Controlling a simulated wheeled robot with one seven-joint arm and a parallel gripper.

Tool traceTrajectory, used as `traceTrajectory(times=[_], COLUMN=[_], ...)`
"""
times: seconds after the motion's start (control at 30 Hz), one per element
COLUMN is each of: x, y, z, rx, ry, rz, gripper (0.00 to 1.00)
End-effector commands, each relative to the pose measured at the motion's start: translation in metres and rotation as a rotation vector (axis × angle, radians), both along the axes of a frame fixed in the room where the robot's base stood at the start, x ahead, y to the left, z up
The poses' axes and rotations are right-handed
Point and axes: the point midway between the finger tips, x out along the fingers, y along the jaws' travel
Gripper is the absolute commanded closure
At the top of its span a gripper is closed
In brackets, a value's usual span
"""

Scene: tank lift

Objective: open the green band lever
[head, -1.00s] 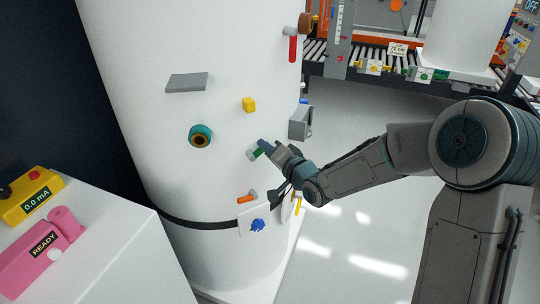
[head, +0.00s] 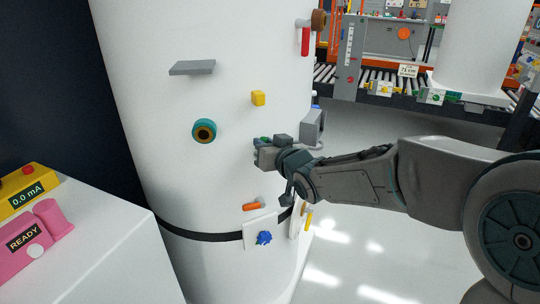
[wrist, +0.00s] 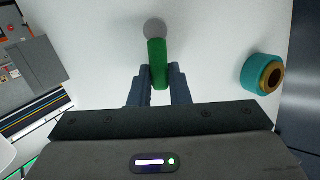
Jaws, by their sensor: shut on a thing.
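The green lever (wrist: 158,64) shows in the wrist view, running from a round grey pivot (wrist: 155,29) on the white tank down between my fingers. My gripper (wrist: 159,78) is shut on its free end, one finger on each side. In the head view my gripper (head: 260,155) is at the tank's right part, below a yellow block. Only a small bit of green shows there; the gripper hides most of the lever.
The tank (head: 150,110) also carries a teal ring port (head: 204,131), a grey shelf (head: 192,68), a yellow block (head: 258,98), a grey box (head: 312,127) and an orange handle (head: 252,206). A black band (head: 205,236) circles it lower down. Open floor lies right.

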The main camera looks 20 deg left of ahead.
Motion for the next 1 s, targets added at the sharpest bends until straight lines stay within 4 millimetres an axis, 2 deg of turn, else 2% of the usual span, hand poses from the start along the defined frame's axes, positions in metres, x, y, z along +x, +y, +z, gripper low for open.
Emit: traceTrajectory(times=[0.3,0.77,0.8,0.87,1.0], x=[-0.0037,-0.0039,-0.0039,-0.0038,-0.0035], y=[0.0044,0.0045,0.0045,0.0044,0.0039], z=[0.0006,0.0016,0.0016,0.0016,0.0012], rx=[-0.067,-0.078,-0.077,-0.077,-0.077], ry=[-0.073,-0.081,-0.081,-0.080,-0.080], rz=[0.002,0.001,0.001,0.001,0.000], gripper=[1.00,1.00,0.81,0.64,0.62])
